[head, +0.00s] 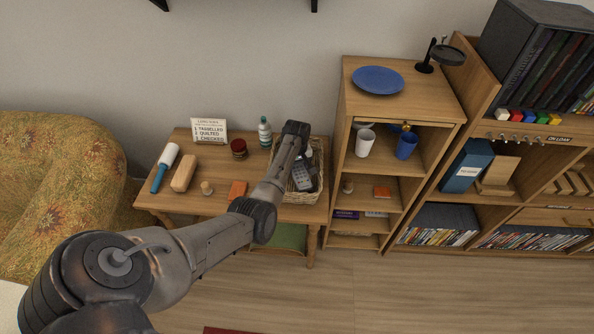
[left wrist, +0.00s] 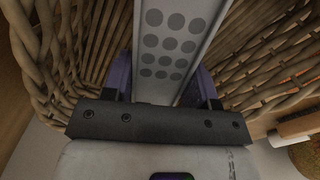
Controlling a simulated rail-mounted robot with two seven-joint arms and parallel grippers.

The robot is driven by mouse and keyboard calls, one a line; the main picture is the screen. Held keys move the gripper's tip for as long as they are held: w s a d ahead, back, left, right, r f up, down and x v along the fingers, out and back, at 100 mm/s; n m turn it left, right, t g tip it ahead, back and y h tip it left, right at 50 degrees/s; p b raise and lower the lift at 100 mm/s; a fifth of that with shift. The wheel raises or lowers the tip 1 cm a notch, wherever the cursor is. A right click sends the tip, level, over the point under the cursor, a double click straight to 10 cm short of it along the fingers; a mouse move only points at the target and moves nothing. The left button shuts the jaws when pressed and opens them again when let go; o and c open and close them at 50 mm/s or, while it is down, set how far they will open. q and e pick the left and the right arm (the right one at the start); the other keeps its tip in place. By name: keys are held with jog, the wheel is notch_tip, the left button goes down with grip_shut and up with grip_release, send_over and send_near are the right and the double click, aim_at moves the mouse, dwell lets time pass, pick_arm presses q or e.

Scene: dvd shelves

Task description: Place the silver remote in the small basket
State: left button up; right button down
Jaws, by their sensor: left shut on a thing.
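The silver remote (left wrist: 172,45), grey with rows of round buttons, is between the fingers of my left gripper (left wrist: 160,85) in the left wrist view. The gripper is shut on it. Wicker walls of the small basket (left wrist: 50,60) rise on both sides of the remote there. In the head view the basket (head: 311,194) stands on the right end of the wooden table, and the remote (head: 302,177) shows inside its outline beside my left arm. My left gripper is over the basket, its fingers mostly hidden by my arm. Whether the remote touches the basket floor cannot be told. My right gripper is not in view.
A wooden shelf unit (head: 335,180) stands close to the basket's right.

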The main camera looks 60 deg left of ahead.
pick_arm(q)
notch_tip(320, 180, down, 2)
dwell(0.4)
jog(key=o, duration=1)
jog(key=shift+f, duration=0.1)
notch_tip(320, 180, up, 11)
jog(key=p, duration=0.3)
jog(key=shift+r, duration=0.7)
